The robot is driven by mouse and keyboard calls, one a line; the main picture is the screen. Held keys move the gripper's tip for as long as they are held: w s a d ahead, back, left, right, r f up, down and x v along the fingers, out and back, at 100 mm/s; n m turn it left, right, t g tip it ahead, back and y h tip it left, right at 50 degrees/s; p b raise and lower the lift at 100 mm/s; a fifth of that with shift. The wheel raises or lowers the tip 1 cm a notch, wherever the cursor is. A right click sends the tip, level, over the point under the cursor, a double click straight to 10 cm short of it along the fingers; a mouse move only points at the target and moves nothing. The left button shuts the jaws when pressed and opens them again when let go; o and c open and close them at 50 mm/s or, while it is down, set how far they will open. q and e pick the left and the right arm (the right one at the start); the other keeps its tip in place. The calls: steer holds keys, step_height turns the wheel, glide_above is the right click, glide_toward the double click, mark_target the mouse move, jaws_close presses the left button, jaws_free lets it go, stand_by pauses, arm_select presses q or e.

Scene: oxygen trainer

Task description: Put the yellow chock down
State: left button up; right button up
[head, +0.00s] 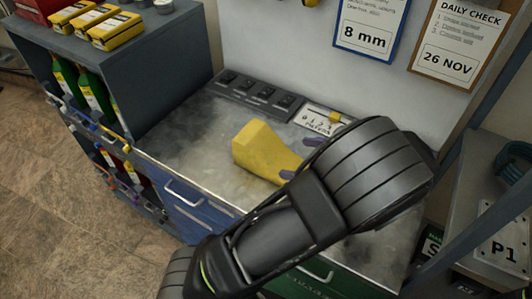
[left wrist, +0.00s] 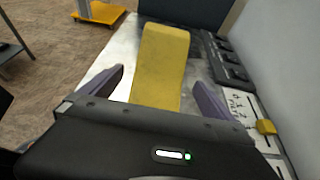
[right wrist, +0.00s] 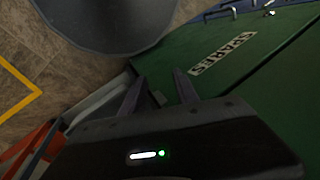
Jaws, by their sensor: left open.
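The yellow chock (head: 262,150) rests on the grey metal worktop (head: 180,140), its near end hidden behind my left arm in the head view. In the left wrist view the chock (left wrist: 160,65) lies lengthwise between the two purple fingers of my left gripper (left wrist: 160,90). The fingers are open, with a gap on each side of the chock. My right gripper (right wrist: 157,88) shows only in the right wrist view. Its fingers are apart with nothing held, near a green front marked SPARES (right wrist: 222,53).
A row of dark switches (head: 258,93) and a numbered scale panel with a yellow slider (head: 320,118) line the back of the worktop. A grey shelf unit (head: 150,65) stands at the left. Bare worktop lies left of the chock.

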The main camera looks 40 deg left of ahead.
mark_target(277, 154)
arm_select(q)
steer(key=x, duration=0.5)
steer(key=shift+a+f, duration=0.1)
steer(key=shift+a, duration=0.15)
steer(key=shift+a+f, duration=0.25)
steer(key=shift+a, duration=0.05)
steer(key=shift+s+a+f+p, duration=0.1)
steer(key=shift+a+p, duration=0.2)
steer(key=shift+a, duration=0.3)
steer(key=p+x, duration=0.1)
steer(key=x, duration=0.3)
steer(key=shift+f, duration=0.15)
steer(key=c, duration=1.8)
